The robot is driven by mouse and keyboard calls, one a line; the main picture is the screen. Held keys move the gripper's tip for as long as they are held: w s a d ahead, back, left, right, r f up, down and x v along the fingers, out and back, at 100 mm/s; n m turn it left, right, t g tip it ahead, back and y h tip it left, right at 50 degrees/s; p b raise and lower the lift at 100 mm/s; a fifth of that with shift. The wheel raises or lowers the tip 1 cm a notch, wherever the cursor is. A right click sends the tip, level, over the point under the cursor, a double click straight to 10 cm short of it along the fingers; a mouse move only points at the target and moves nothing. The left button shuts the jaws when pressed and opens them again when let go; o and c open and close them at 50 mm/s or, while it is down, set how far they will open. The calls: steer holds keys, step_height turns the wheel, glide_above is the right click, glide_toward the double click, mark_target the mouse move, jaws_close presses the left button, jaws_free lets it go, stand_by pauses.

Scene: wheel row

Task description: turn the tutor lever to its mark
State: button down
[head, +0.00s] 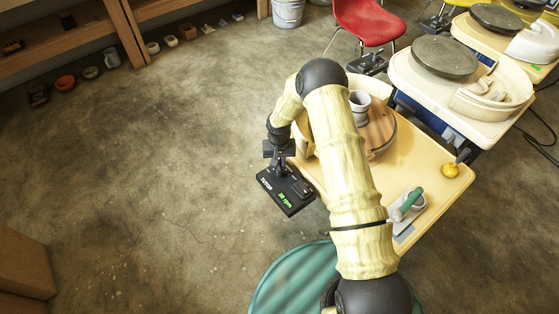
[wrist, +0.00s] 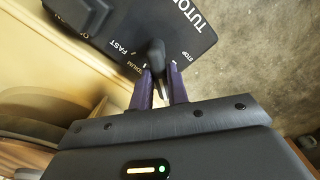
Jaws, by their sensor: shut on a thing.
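The tutor box (head: 285,200) is a black control box at the left edge of the nearest wheel table, with white lettering and a small green rpm readout. In the wrist view the box (wrist: 100,22) shows the words TUTOR, STOP, FAST and part of another label. The dark, round-ended lever (wrist: 156,50) stands up from its face, near the STOP and FAST lettering. My gripper (wrist: 160,80) has its two purple fingers shut on the lever. In the head view my gripper (head: 280,168) is small, above the box. I cannot make out the mark.
The tan wheel table (head: 420,160) lies under and right of my arm, with a grey cup (head: 360,105) on the wheel, a yellow sponge (head: 450,170) and a green-handled tool (head: 408,203). A red chair (head: 365,22) stands behind. The floor left of the box is clear.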

steer(key=n, duration=0.1)
steer(key=n+p, duration=0.1)
steer(key=n, duration=0.1)
steer(key=shift+a+r, duration=0.1)
steer(key=shift+a, duration=0.2)
steer(key=shift+s+a+n+p, duration=0.15)
steer(key=shift+n+p, duration=0.1)
steer(key=shift+n, duration=0.7)
steer(key=shift+a+n+p, duration=0.1)
steer(key=shift+n+p, duration=0.15)
steer(key=shift+n, duration=0.7)
steer(key=c, duration=1.4)
jaws_free()
steer(key=shift+o, duration=0.2)
step_height(320, 180, up, 17)
steer(key=p, duration=0.3)
steer(key=shift+r, duration=0.1)
